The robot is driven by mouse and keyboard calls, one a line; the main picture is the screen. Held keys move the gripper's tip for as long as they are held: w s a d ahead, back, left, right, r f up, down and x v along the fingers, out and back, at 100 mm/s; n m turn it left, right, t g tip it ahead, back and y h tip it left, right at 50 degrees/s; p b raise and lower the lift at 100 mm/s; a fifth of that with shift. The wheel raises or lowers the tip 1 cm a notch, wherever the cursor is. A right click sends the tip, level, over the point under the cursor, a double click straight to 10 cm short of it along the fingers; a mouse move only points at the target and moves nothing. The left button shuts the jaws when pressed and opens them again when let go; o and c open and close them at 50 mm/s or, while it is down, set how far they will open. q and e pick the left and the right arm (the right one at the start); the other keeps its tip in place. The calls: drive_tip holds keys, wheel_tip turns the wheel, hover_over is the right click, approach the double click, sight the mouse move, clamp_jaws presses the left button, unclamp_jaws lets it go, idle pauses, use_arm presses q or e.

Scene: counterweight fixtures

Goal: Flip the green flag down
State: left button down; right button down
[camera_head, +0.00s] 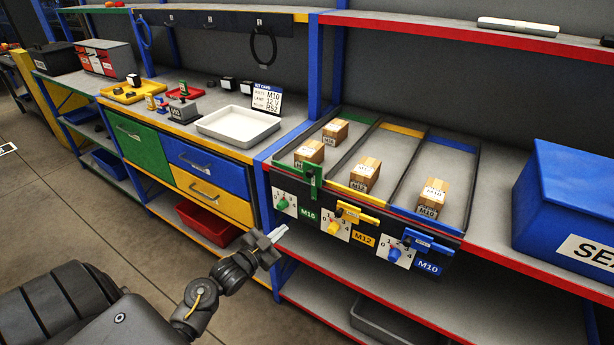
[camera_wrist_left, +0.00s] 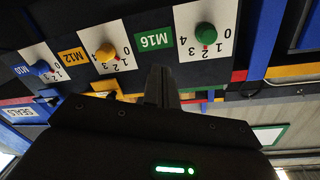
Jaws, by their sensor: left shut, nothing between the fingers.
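The green flag (camera_head: 312,175) is at the front of the leftmost lane, above the M16 label (camera_head: 308,213), and its plate stands upright. The yellow flag (camera_head: 358,214) and the blue flag (camera_head: 430,243) lie level along the front of their lanes. My left gripper (camera_head: 281,232) is shut and empty, below and left of the green flag, in front of the panel and apart from it. In the left wrist view, its fingers (camera_wrist_left: 161,87) point at the upside-down panel near the M16 label (camera_wrist_left: 152,41). My right gripper is out of view.
Below the flags are a green dial (camera_head: 282,204), a yellow dial (camera_head: 334,227) and a blue dial (camera_head: 394,254). Cardboard boxes (camera_head: 365,174) sit in the lanes. A blue bin (camera_head: 565,205) stands at right, a white tray (camera_head: 238,126) at left.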

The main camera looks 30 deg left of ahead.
sight(310, 177)
use_arm(q)
drive_tip(key=s+d+r+m+t+h, duration=0.1)
drive_tip(key=s+d+r+m+h, duration=0.1)
drive_tip(key=r, duration=0.7)
drive_tip(key=s+d+r+m+t+h, duration=0.1)
drive_tip(key=d+r+m+t+h, duration=0.1)
drive_tip(key=r+m, duration=0.3)
wheel_tip(310, 177, up, 4)
drive_tip(key=shift+s+d+r+m+h, duration=0.1)
drive_tip(key=shift+s+d+m+h, duration=0.25)
drive_tip(key=shift+d+h, duration=0.5)
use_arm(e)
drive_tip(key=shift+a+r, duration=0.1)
use_arm(q)
drive_tip(key=shift+a, duration=0.1)
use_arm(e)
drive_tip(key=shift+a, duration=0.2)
